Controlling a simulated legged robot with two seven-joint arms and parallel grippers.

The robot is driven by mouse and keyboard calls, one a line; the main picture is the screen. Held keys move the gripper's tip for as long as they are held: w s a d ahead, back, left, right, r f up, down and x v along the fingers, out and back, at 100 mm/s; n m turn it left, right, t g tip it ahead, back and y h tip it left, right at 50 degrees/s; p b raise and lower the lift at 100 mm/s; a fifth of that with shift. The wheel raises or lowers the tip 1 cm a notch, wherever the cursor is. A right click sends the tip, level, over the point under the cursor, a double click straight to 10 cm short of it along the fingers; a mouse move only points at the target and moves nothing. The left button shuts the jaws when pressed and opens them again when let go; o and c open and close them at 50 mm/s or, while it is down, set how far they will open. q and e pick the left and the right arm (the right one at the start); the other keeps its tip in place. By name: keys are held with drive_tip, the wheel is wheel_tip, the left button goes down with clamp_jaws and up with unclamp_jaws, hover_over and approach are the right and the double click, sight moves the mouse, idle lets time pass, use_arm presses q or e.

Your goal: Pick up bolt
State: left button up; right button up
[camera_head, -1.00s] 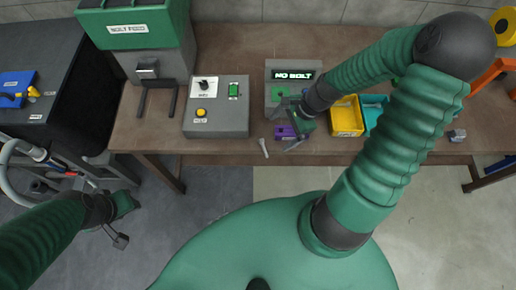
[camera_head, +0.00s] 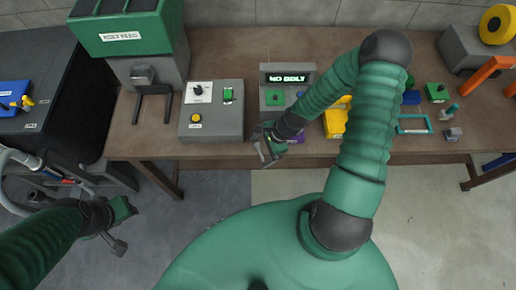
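My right gripper (camera_head: 268,156) is over the front edge of the workbench (camera_head: 220,152), pointing down. Its two fingers look spread apart. The small grey bolt seen on the front edge earlier is not clearly visible now; the gripper covers that spot. I cannot tell whether the bolt lies between the fingers. My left gripper (camera_head: 120,230) hangs low at the left, over the floor and away from the bench; its finger opening is unclear.
A grey control box (camera_head: 212,128) and the green bolt feed (camera_head: 122,30) stand to the left. A display box (camera_head: 273,79) behind the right gripper reads "NO BOLT". A purple part (camera_head: 297,139), a yellow bin (camera_head: 334,124) and a teal frame (camera_head: 414,116) lie to the right.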

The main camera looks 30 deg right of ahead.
drive_tip(key=shift+d, duration=0.3)
drive_tip(key=c, duration=0.7)
drive_tip(key=shift+a, duration=0.25)
drive_tip(key=c, duration=0.8)
